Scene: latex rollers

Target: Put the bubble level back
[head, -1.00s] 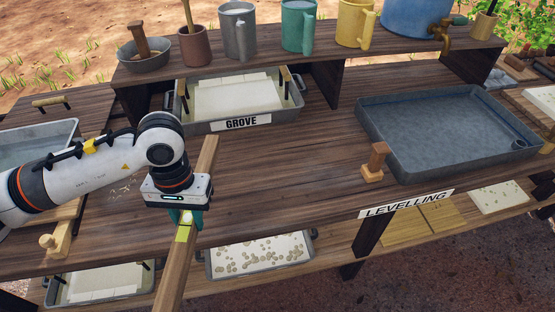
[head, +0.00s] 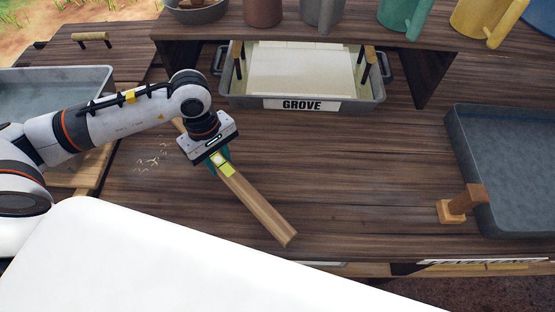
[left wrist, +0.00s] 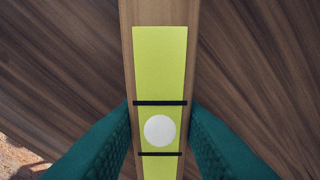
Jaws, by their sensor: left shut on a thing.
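The bubble level is a long wooden bar (head: 262,208) with a yellow-green vial window near its middle. My left gripper (head: 217,160) is shut on the bar across that window, over the dark table on the left side of the head view. The bar slants from upper left to lower right. In the left wrist view the window (left wrist: 160,60) shows a white round bubble between two black lines, with a teal finger on each side. I cannot tell whether the bar touches the table. My right gripper is not in view.
A grey tray labelled GROVE (head: 373,98) stands under the shelf at the back. A blue-grey basin (head: 462,150) is at the right, with a small wooden block with a peg (head: 458,205) beside it. Mugs line the shelf. The table's middle is clear. A large white surface fills the lower left.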

